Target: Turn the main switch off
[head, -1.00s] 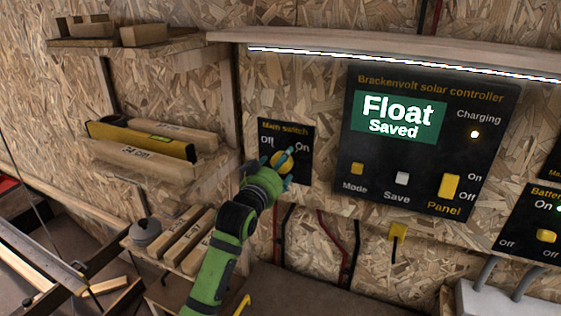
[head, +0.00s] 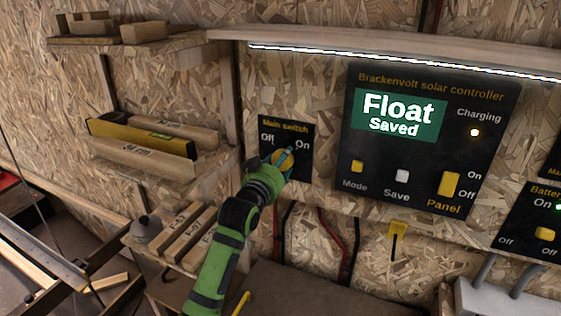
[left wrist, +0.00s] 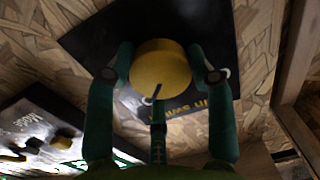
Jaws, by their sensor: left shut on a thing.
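The main switch is a round yellow knob (head: 279,157) on a small black panel (head: 305,169), with "Off" at its upper left and "On" at its upper right. My left gripper (head: 284,163) is at the knob and partly covers it. In the left wrist view, the knob (left wrist: 160,64) sits between the two dark green fingers of my left gripper (left wrist: 160,70), shut on its sides. A dark mark on the knob points toward the upside-down label side; I cannot tell its exact setting. My right gripper is in neither view.
The solar controller panel (head: 420,160) stands right of the switch, with its screen reading "Float Saved". Shelves with wood blocks and a yellow level (head: 140,138) are at the left. Cables (head: 340,245) hang below the panels.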

